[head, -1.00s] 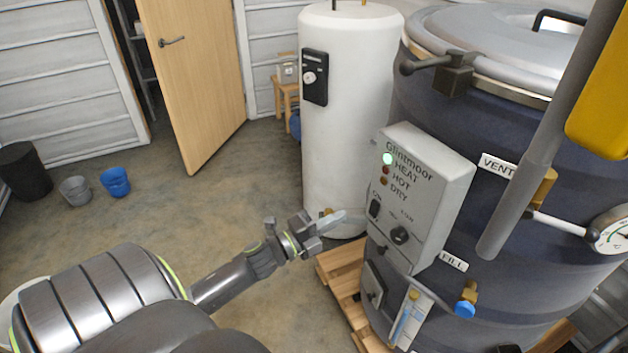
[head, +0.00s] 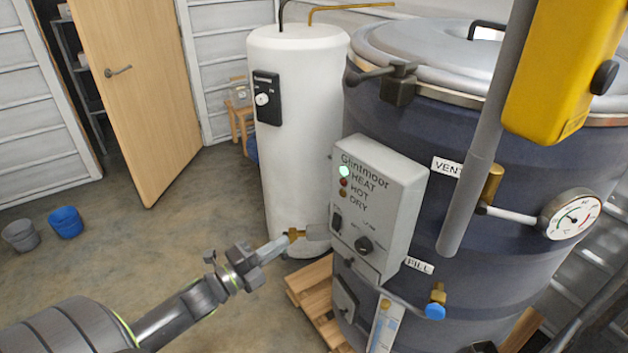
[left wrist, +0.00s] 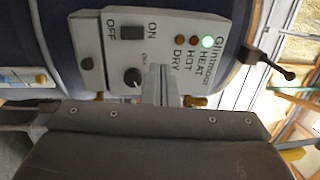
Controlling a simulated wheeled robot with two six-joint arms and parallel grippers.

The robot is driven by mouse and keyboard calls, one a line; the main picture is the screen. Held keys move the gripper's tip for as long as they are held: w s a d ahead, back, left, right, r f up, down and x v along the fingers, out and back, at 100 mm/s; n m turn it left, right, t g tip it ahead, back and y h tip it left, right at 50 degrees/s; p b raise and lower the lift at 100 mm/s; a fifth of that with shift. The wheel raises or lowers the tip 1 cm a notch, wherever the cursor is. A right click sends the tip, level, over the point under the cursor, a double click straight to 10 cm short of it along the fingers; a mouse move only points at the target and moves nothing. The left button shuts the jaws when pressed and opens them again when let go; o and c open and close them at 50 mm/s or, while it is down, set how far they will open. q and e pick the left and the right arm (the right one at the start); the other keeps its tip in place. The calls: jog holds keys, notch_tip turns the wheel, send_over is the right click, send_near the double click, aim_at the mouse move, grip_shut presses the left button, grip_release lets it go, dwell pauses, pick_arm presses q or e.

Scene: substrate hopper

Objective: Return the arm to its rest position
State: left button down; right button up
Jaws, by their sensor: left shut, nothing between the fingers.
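My left gripper (head: 284,245) is in the lower middle of the head view, with its arm coming in from the lower left. Its fingers are shut with nothing between them. They point toward the grey control box (head: 379,205) on the dark hopper tank (head: 450,150). I cannot tell whether the tips touch the box. In the left wrist view the shut fingers (left wrist: 158,84) overlap the lower edge of the box, beside its round knob (left wrist: 133,77) and ON/OFF switch (left wrist: 131,32). The top lamp (left wrist: 207,42) glows green. My right gripper is out of view.
A white cylinder tank (head: 297,130) stands behind the gripper. A wooden pallet (head: 312,290) lies under the hopper. A yellow device (head: 555,70) and grey pipe (head: 490,130) are at right. Open floor (head: 150,240) lies at left, with two buckets (head: 66,222) beyond.

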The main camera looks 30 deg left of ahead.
pick_arm(q)
jog(key=s+a+f+n+g+y, duration=0.2)
jog(key=s+a+f+n+y, duration=0.15)
jog(key=f, duration=0.65)
jog(key=s+a+f+n+g+y, duration=0.25)
jog(key=f+n, duration=0.25)
jog(key=f, duration=0.6)
jog(key=s+a+f+n+g+y, duration=0.25)
jog(key=f+n, duration=0.25)
jog(key=f, duration=0.5)
jog(key=s+d+f+n+g, duration=0.2)
jog(key=s+d+f+g, duration=0.1)
jog(key=s+f, duration=0.35)
jog(key=s+d+f+n+g, duration=0.2)
jog(key=s+f+n, duration=0.1)
jog(key=s+f, duration=0.35)
jog(key=s+d+f+n+g+h, duration=0.1)
jog(key=s+d+f+g, duration=0.1)
jog(key=s+d+f, duration=0.2)
jog(key=s+d+f+n+g+h, duration=0.1)
jog(key=s+d+f+n+g, duration=0.1)
jog(key=s, duration=0.9)
jog(key=d+f+g, duration=0.1)
jog(key=d+f, duration=0.1)
jog(key=d, duration=0.1)
jog(key=shift+d, duration=0.3)
